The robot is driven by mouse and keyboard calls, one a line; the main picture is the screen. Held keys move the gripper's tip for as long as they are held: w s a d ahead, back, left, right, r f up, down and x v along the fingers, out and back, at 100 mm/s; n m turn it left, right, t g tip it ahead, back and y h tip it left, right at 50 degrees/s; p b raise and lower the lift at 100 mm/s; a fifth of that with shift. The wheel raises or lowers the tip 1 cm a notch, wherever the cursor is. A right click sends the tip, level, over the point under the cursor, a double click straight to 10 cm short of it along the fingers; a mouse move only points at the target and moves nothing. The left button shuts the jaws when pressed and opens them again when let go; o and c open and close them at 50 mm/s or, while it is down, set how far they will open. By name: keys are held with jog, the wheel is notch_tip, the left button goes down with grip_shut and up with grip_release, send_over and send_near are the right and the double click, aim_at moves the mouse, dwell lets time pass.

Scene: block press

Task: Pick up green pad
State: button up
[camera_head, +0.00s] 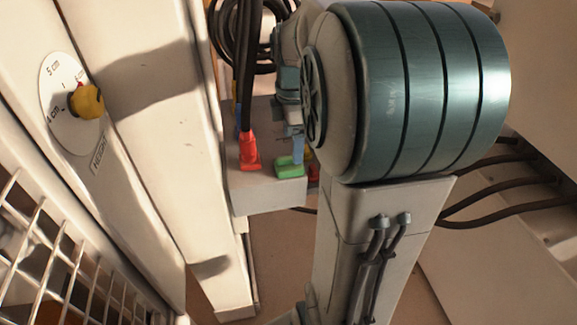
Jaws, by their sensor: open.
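The green pad (289,168) is a small green block on the top of a grey box, near the box's right front corner. My gripper (293,150) points down right at the pad, with a bluish finger touching or just above it. It is open. The far finger and part of the gripper are hidden behind my arm and wrist, so I cannot tell whether the fingers straddle the pad.
The grey box (267,192) also carries a red block (249,152) to the pad's left, below hanging black cables (244,60). A height dial with a yellow knob (88,101) is on the cream panel at left. A wire grid (50,262) stands at lower left.

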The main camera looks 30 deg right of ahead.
aim_at(289, 163)
notch_tip(289, 163, down, 6)
jog(key=shift+w+f+b, duration=0.1)
jog(key=shift+f+b, duration=0.15)
jog(key=shift+b, duration=0.15)
jog(key=shift+c, duration=0.2)
jog(key=c, duration=1)
